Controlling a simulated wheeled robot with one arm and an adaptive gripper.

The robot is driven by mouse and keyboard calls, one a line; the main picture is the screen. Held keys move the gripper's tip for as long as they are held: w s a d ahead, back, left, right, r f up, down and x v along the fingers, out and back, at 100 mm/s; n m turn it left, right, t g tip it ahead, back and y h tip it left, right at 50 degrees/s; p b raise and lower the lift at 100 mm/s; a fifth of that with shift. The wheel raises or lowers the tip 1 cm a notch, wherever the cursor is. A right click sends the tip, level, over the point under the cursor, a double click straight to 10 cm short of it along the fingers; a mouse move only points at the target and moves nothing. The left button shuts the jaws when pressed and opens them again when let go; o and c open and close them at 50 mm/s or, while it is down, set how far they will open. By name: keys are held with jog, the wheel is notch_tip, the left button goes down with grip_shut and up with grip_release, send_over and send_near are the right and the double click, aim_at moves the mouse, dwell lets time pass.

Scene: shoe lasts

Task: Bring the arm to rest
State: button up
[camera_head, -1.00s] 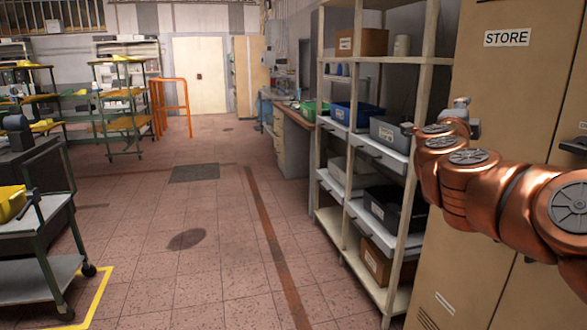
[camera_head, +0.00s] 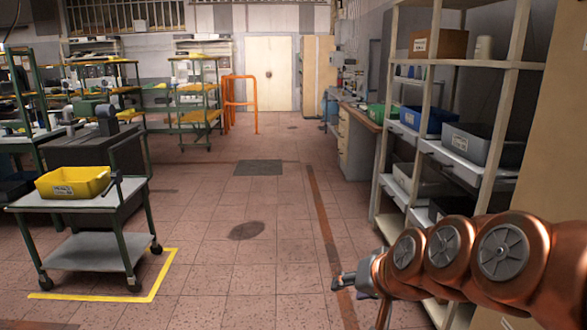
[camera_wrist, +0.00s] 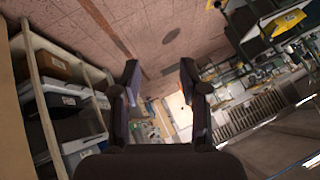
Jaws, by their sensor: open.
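My copper-coloured arm (camera_head: 445,255) reaches in from the lower right of the head view, in front of the shelf rack. My gripper (camera_head: 345,281) is at its far end, small and partly hidden by the wrist. In the wrist view my gripper (camera_wrist: 160,84) is open, its two dark fingers apart with nothing between them. Beyond the fingers that view shows the floor and the room, tilted.
A shelf rack (camera_head: 518,32) with bins stands close on the right, beside my arm. A cart (camera_head: 100,218) with a yellow bin (camera_head: 72,182) stands left, inside yellow floor tape. The tiled floor (camera_head: 215,215) between them is clear. An orange frame (camera_head: 226,104) stands far back.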

jog(key=s+d+f+n+g+h, duration=0.1)
jog(key=s+d+f+g, duration=0.2)
jog(key=s, duration=0.6)
jog(key=s+d+f+g+h, duration=0.2)
jog(key=s+f+g, duration=0.25)
jog(key=s, duration=0.45)
jog(key=s+d+f+n+g+h, duration=0.1)
jog(key=s+d+f+g, duration=0.2)
jog(key=s, duration=0.6)
notch_tip(320, 180, up, 13)
jog(key=t+p, duration=0.1)
jog(key=p, duration=1.2)
jog(key=shift+w+a+r+p, duration=0.2)
jog(key=shift+w+a+p, duration=0.1)
jog(key=shift+a+p, duration=0.1)
